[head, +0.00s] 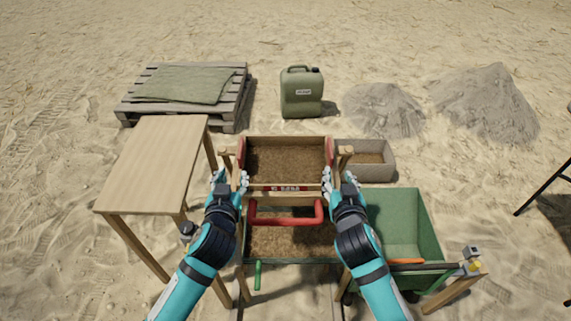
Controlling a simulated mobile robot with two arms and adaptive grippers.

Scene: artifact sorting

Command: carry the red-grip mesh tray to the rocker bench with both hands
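The mesh tray (287,188), a wooden-framed box with red grips at its left and right ends, holds brown soil and sits level at the top of a wooden frame, which looks like the rocker bench (346,152). My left gripper (231,180) is at the tray's near left corner, and my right gripper (339,180) is at its near right corner. Both show fingers spread apart; whether they touch the grips is unclear. A red U-shaped handle (286,221) crosses the frame below, above a lower soil-filled box (290,262). My forearms hide parts of the frame.
A bare wooden table (155,165) stands close on the left. A green cart (432,225) is on the right, with a grey bin (380,174) behind it. A jerrycan (302,95), a pallet (225,112) with a green sack, and sand piles (485,105) lie farther back.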

